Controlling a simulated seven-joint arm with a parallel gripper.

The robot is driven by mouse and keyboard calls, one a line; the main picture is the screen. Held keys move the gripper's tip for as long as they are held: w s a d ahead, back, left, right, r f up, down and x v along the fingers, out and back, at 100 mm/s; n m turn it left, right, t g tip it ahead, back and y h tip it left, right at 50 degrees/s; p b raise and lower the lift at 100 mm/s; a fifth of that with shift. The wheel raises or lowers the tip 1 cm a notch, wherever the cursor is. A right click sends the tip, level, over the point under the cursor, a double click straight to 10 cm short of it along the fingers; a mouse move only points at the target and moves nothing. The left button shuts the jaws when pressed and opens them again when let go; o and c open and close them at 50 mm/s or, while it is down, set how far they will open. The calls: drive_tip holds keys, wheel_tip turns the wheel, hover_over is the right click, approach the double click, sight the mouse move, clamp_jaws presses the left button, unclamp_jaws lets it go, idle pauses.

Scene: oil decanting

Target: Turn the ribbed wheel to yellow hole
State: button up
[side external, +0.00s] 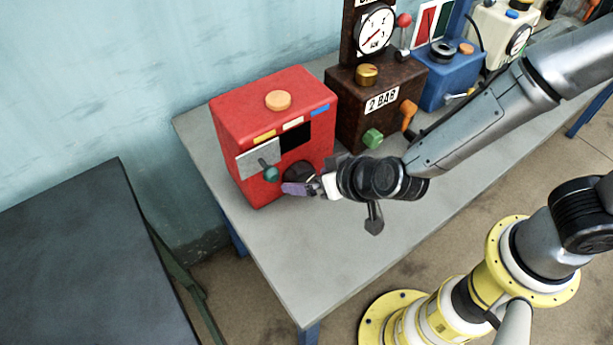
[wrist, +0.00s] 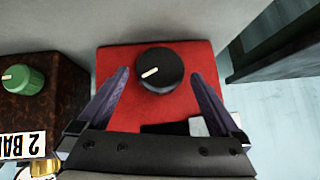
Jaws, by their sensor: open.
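The red box (side external: 238,111) stands at the left end of the grey table. A black round wheel (side external: 300,172) is on its front face; in the wrist view the wheel (wrist: 160,70) has a white mark pointing left and slightly down. Ribs on it are too small to tell. My gripper (side external: 299,188) is at this front face, and in the wrist view its two purple fingers (wrist: 158,76) are spread either side of the wheel, with visible gaps. A yellow label (side external: 264,137) is near the box's top front edge, beside white and blue ones; no yellow hole is clearly visible.
A grey plate (side external: 254,160) with a teal knob (side external: 271,174) is left of the wheel. A dark window (side external: 295,139) is above it. A brown box (side external: 345,90) with a green knob (side external: 372,138) stands close on the right. The table front (side external: 300,255) is clear.

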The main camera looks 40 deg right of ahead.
drive_tip(key=shift+x, duration=1)
drive_tip(key=c, duration=1.2)
drive_tip(key=shift+o, duration=0.2)
drive_tip(key=shift+d, duration=0.1)
drive_tip(key=shift+d+r+m+y, duration=0.1)
drive_tip(key=shift+m+y, duration=0.5)
drive_tip(key=shift+y, duration=0.5)
drive_tip(key=shift+m+t+y, duration=0.3)
drive_tip(key=shift+m+y, duration=0.1)
drive_tip(key=shift+y, duration=0.2)
